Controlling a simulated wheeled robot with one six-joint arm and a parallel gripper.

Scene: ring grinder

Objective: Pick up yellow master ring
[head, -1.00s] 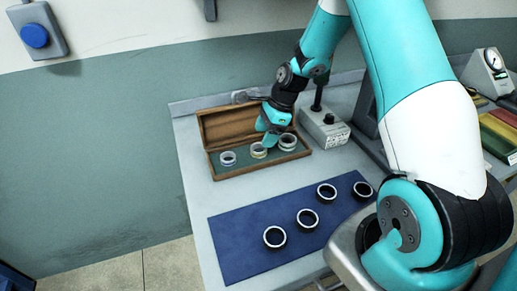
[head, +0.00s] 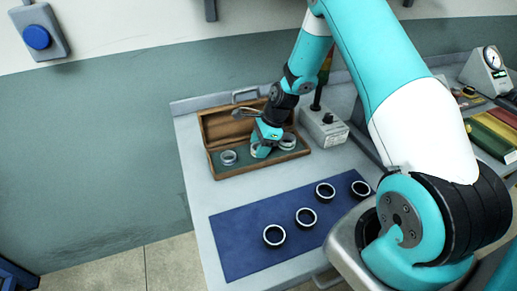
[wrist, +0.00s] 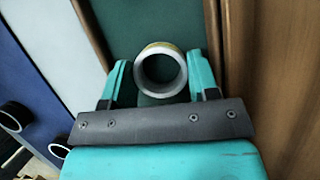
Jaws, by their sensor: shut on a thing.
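The yellow master ring (wrist: 160,70) is a silver ring with a yellow band on its rim. In the wrist view it sits between the two fingers of my gripper (wrist: 160,80), over the green lining of the wooden case (wrist: 240,60). My gripper is shut on it. In the head view my gripper (head: 259,151) is down in the open wooden case (head: 225,173) and mostly hides the ring. Whether the ring touches the case floor cannot be told.
Another ring (head: 228,157) lies left of my gripper in the case, and one (head: 287,141) to the right. The raised lid stands behind. A grey box with a post (head: 324,128) is close on the right. Several dark rings stand on the blue mat (head: 235,241) in front.

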